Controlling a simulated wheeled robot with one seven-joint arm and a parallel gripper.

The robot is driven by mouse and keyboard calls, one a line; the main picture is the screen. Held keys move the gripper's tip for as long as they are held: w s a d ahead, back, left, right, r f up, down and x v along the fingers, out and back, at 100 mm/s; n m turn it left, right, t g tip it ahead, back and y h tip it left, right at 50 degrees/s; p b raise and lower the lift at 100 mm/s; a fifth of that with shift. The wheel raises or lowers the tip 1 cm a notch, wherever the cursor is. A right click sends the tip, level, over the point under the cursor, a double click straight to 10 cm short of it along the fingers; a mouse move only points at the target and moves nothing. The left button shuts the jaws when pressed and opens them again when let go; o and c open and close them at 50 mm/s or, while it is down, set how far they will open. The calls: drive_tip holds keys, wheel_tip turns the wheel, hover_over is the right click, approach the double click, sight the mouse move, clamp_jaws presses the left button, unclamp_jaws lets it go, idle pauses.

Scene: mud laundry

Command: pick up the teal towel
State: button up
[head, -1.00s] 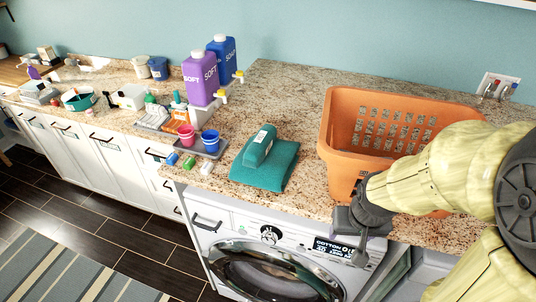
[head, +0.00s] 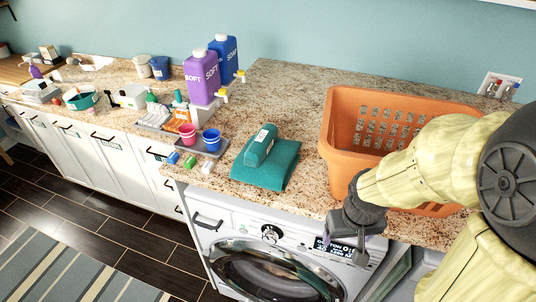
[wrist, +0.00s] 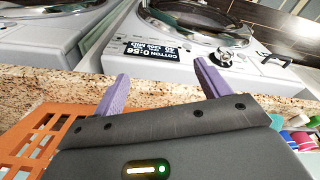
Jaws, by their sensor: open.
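The teal towel (head: 265,172) lies folded flat on the granite counter, left of the orange basket. A smaller rolled teal piece with a white label (head: 260,147) rests on top of it. My gripper (head: 350,242) is at the counter's front edge, right of and nearer than the towel, apart from it and in front of the washer. In the wrist view my gripper (wrist: 161,72) shows two purple fingers spread apart with nothing between them. I cannot clearly make out the towel in the wrist view.
The orange basket (head: 340,165) stands close behind my gripper and arm; its side shows in the wrist view (wrist: 40,135). Left of the towel are a grey tray (head: 207,151) with pink and blue cups and several small bottles. Purple and blue jugs stand behind. Counter behind the towel is clear.

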wheel_tip(320, 180, down, 3)
drive_tip(key=a+n+g+h, duration=0.2)
drive_tip(key=n, duration=0.4)
drive_tip(key=n+t+h+b, duration=0.2)
drive_tip(key=n+t+h, duration=0.1)
drive_tip(key=n+t, duration=1.8)
approach(250, 157)
drive_tip(key=s+r+n+g, duration=0.1)
drive_tip(key=s+a+r+n+g, duration=0.1)
drive_tip(key=s, duration=0.1)
drive_tip(key=s+r+n+g, duration=0.1)
drive_tip(key=n, duration=0.1)
drive_tip(key=shift+s+a+g, duration=0.3)
drive_tip(key=shift+s+a, duration=0.05)
drive_tip(key=shift+a, duration=0.05)
drive_tip(key=shift+w+p, duration=0.1)
drive_tip(key=shift+p, duration=0.2)
drive_tip(key=p+x, duration=0.4)
drive_tip(key=x, duration=0.7)
drive_tip(key=shift+w+p, duration=0.3)
drive_tip(key=shift+p, duration=0.1)
drive_tip(key=shift+w+f, duration=0.15)
drive_tip(key=shift+w, duration=0.1)
